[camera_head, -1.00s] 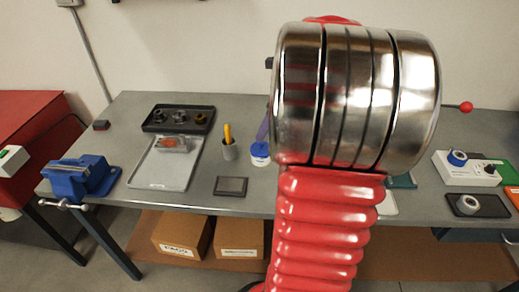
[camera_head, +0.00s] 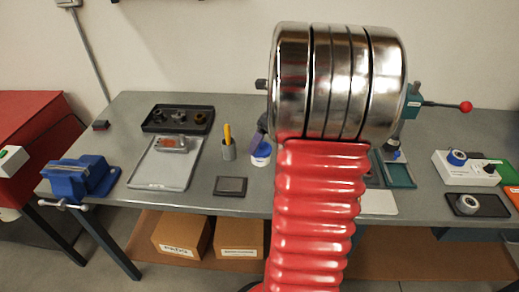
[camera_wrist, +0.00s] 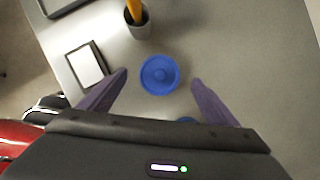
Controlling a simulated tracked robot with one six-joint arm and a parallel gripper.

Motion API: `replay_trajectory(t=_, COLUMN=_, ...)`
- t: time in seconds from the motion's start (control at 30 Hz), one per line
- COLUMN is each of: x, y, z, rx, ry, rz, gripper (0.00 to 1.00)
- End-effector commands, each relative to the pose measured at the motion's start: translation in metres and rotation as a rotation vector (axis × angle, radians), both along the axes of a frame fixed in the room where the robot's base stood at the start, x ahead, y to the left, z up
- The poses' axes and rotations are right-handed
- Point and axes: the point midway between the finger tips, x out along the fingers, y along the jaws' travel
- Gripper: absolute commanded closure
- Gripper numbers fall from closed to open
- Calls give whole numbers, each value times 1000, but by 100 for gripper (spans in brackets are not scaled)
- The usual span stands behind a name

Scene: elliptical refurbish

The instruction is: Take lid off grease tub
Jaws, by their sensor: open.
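My gripper (camera_wrist: 160,78) is open, with one purple finger on each side of the lid and a gap on both sides. Nothing is between the fingers except the view of the lid. One finger also shows in the head view.
A grey cup (camera_head: 229,150) with a yellow-handled tool stands close left of the tub. A dark flat pad (camera_head: 230,186) lies in front. A grey tray (camera_head: 160,172) and blue vise (camera_head: 85,177) are further left. Bare bench surrounds the tub's front.

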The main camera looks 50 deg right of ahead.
Motion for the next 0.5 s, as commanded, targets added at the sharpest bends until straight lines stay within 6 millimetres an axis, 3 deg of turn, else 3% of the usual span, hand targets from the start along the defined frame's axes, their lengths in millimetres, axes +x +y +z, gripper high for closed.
replay_trajectory(t=0.2, x=10, y=2, z=-24, rx=2, ry=0, rz=1, gripper=17)
replay_trajectory(t=0.5, x=12, y=2, z=-26, rx=0, ry=0, rz=0, gripper=17)
